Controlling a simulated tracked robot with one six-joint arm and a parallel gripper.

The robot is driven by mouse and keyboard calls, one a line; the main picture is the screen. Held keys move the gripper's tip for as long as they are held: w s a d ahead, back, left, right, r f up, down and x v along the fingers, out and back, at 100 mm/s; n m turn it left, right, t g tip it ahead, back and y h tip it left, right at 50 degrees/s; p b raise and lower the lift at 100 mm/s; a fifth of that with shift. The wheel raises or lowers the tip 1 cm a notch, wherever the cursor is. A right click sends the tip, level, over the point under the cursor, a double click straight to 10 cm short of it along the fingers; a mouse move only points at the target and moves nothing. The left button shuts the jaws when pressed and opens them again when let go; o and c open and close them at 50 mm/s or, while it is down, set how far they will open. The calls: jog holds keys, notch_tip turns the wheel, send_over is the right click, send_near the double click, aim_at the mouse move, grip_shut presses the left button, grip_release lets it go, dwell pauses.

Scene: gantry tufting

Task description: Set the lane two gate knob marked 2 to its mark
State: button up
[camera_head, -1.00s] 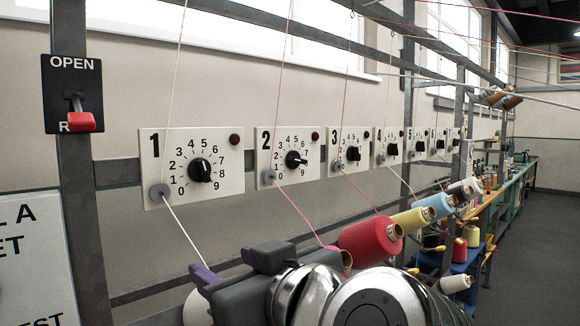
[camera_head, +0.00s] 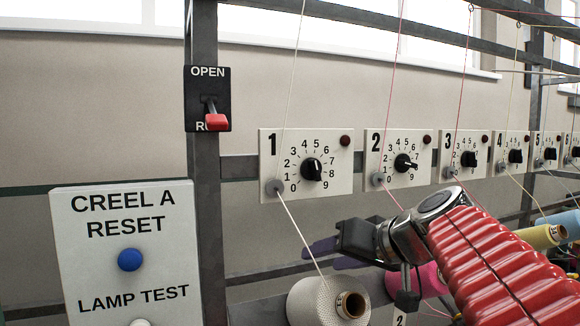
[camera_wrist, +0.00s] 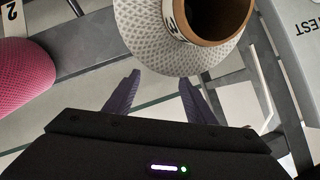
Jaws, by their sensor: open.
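The lane two plate (camera_head: 425,178), marked 2, hangs on the grey rail in the head view. Its black knob (camera_head: 404,162) has its white pointer turned to the right, towards about 7 or 8. I cannot make out a separate set mark on the dial. My gripper (camera_head: 318,250) is below and left of this plate, pointing left, apart from the knob. In the wrist view its purple fingers (camera_wrist: 160,98) are spread with nothing between them. The knob is not in the wrist view.
A white yarn cone (camera_head: 318,300) stands close to my fingers, and a pink cone (camera_head: 430,280) is behind my arm. Threads cross in front of the plates. Knob 1 (camera_head: 311,169) and knob 3 (camera_head: 468,159) flank knob 2. The CREEL A RESET panel (camera_head: 70,250) is at left.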

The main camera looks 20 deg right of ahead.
jog(key=d, duration=0.4)
jog(key=t+h, duration=0.2)
jog(key=t, duration=0.4)
send_near(404, 166)
jog(key=s, duration=0.7)
jog(key=shift+w+d+f+n, duration=0.1)
jog(key=shift+d+n, duration=0.1)
jog(key=shift+n, duration=0.2)
jog(key=shift+w, duration=0.1)
jog(key=shift+w+a, duration=0.15)
jog(key=shift+w, duration=3.25)
jog(key=shift+w+a, duration=0.15)
jog(key=shift+w, duration=3.3)
